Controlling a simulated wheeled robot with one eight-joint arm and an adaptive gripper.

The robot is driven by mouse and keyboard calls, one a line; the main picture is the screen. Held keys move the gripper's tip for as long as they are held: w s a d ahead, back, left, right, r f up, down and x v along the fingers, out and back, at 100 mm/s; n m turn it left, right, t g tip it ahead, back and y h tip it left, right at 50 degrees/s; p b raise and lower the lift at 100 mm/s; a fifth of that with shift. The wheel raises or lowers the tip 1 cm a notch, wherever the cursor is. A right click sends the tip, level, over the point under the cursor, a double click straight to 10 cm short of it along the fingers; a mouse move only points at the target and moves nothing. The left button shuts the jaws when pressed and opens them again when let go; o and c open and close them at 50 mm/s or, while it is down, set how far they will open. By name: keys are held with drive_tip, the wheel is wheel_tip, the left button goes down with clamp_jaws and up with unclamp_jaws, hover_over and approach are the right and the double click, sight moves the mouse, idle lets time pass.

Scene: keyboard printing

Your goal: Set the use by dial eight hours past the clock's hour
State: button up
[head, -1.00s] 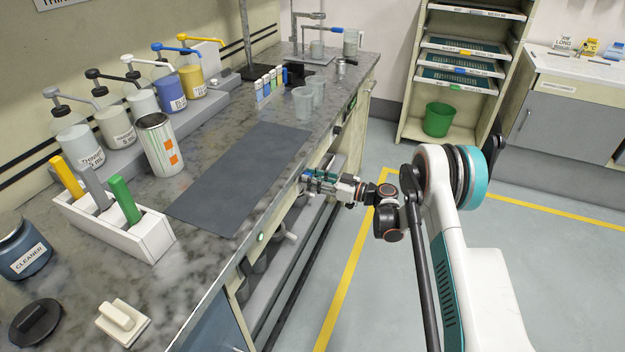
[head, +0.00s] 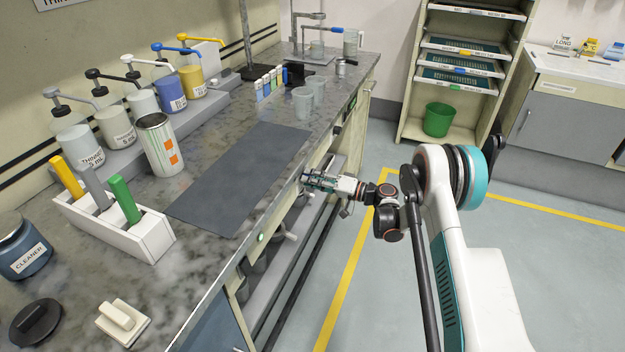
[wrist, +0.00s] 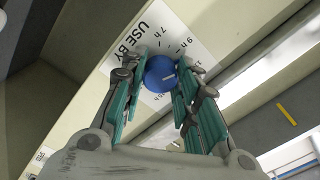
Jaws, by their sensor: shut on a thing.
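The blue use by dial (wrist: 159,72) sits in the upper middle of the wrist view, with a white pointer line on its face. Its white plate (wrist: 127,52) reads "USE BY" and has tick marks with hour labels around the dial, "7h" and seemingly "9h" among them. My gripper (wrist: 153,82) is shut on the dial, one teal finger on each side. In the head view my gripper (head: 308,178) is at the bench's front face, and the dial is hidden there. No clock can be made out in either view.
The bench top (head: 215,250) runs above my gripper, with a dark mat (head: 240,175) near its edge. Pump bottles, a striped can (head: 160,145) and beakers stand on it. An open shelf lies below. The floor to the right is clear.

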drive_tip(key=m, duration=2.7)
drive_tip(key=shift+f, duration=0.1)
drive_tip(key=shift+m, duration=0.3)
drive_tip(key=o, duration=1.1)
drive_tip(key=shift+d, duration=0.1)
drive_tip(key=v, duration=1.2)
